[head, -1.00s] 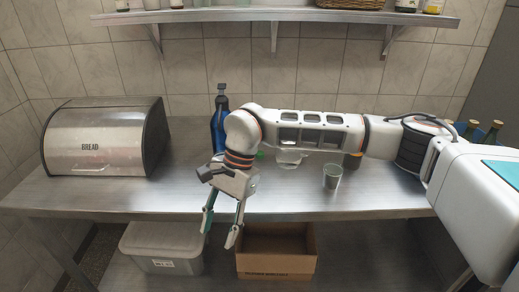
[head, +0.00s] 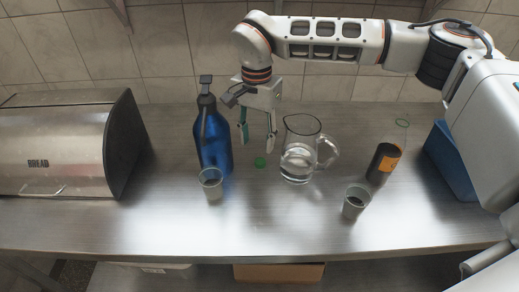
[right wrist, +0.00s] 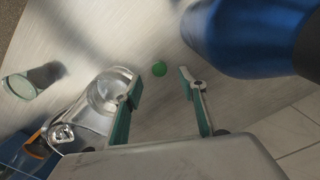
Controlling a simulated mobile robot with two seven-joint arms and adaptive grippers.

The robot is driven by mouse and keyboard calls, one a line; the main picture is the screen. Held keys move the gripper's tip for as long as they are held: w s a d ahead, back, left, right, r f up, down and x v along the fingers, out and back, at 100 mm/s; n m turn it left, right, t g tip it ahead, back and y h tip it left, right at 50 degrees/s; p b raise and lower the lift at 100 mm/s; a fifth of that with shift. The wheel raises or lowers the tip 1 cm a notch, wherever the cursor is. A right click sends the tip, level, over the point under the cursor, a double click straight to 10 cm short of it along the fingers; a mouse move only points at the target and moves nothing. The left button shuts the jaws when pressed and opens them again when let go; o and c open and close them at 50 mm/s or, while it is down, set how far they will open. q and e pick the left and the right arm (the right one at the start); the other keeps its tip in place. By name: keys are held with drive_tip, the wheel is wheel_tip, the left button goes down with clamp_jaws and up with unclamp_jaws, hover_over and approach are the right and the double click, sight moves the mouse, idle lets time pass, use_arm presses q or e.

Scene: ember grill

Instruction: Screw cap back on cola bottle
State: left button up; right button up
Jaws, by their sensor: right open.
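The green cap (head: 260,162) lies on the steel counter between the blue bottle and the glass pitcher. The cola bottle, dark with an orange label (head: 383,160), stands at the right of the counter; a green ring (head: 402,123) shows at its clear neck, with no cap visible on it. My right gripper (head: 257,143) is open and empty, pointing down above the cap. In the right wrist view the cap (right wrist: 159,68) appears between the open fingertips (right wrist: 160,79), apart from both. My left gripper is not in view.
The blue bottle (head: 213,145) stands close left of the gripper, the glass pitcher (head: 298,160) close right. Cups (head: 210,185) (head: 355,203) stand nearer the front edge. A bread box (head: 55,150) is at left, a blue crate (head: 450,163) at right. The front middle is clear.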

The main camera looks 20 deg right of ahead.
sight(260, 161)
drive_tip(key=shift+w+d, duration=0.15)
drive_tip(key=shift+w, duration=0.15)
drive_tip(key=shift+s+r, duration=0.1)
drive_tip(key=shift+s, duration=0.05)
drive_tip(key=shift+f, duration=1.3)
drive_tip(key=shift+d+f+p, duration=0.15)
drive_tip(key=shift+f+p, duration=0.1)
drive_tip(key=shift+f, duration=1.05)
drive_tip(key=shift+d+f+p, duration=0.1)
drive_tip(key=shift+f+p, duration=0.1)
drive_tip(key=shift+f, duration=1.1)
drive_tip(key=c, duration=0.8)
